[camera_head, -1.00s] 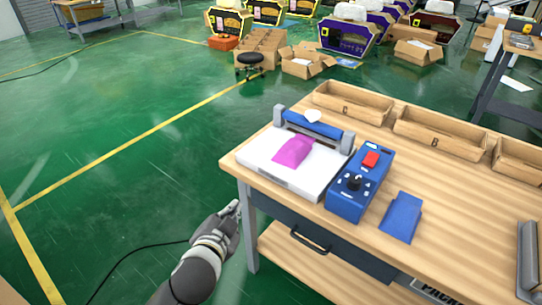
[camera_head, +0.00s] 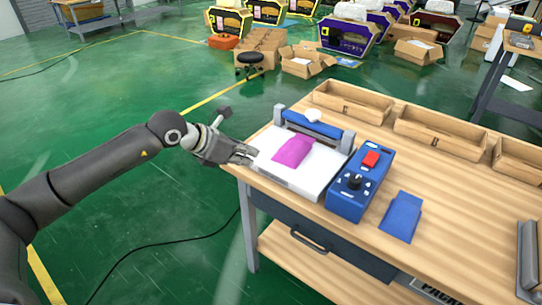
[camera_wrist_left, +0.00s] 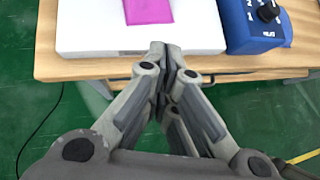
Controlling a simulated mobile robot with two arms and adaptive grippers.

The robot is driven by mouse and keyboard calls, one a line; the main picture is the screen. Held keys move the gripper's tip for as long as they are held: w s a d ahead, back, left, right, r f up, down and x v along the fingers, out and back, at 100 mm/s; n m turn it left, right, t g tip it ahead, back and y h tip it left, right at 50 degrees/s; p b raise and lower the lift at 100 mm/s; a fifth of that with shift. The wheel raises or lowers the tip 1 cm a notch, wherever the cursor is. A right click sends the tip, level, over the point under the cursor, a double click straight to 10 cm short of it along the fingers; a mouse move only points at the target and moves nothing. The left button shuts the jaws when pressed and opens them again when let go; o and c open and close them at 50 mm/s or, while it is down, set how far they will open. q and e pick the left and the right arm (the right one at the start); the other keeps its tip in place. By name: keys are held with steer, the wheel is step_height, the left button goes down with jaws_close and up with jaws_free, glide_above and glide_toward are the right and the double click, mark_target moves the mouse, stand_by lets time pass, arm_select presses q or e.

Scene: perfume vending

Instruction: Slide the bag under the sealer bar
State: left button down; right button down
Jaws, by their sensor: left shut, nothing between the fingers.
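A magenta bag (camera_head: 293,151) lies flat on the white bed of the sealer (camera_head: 290,180), in front of its blue sealer bar (camera_head: 312,124). In the left wrist view the bag (camera_wrist_left: 148,10) shows at the top, cut off by the frame edge. My left gripper (camera_head: 252,155) is at the left edge of the sealer bed, left of the bag and apart from it. In the left wrist view its fingers (camera_wrist_left: 166,50) are closed together with nothing between them, at the near edge of the white bed. My right gripper does not show.
A blue control box (camera_head: 357,187) with a red switch stands right of the sealer. A blue pouch (camera_head: 402,216) lies on the wooden table (camera_head: 455,215) beside it. Wooden bins (camera_head: 352,103) line the back edge. Green floor is open to the left.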

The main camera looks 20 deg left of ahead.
arm_select(q)
steer(key=a, duration=0.2)
steer(key=y+p, duration=0.1)
steer(key=p, duration=0.1)
glide_toward(278, 159)
steer(key=f, duration=0.4)
steer(key=shift+w+d, duration=0.1)
steer(key=shift+d, duration=0.1)
steer(key=shift+w+d, duration=0.3)
steer(key=shift+w, duration=0.2)
steer(key=shift+w+d, duration=0.3)
steer(key=shift+w, duration=0.25)
steer(key=shift+w+d+f, duration=0.1)
steer(key=shift+w+d, duration=0.35)
steer(key=shift+w, duration=0.2)
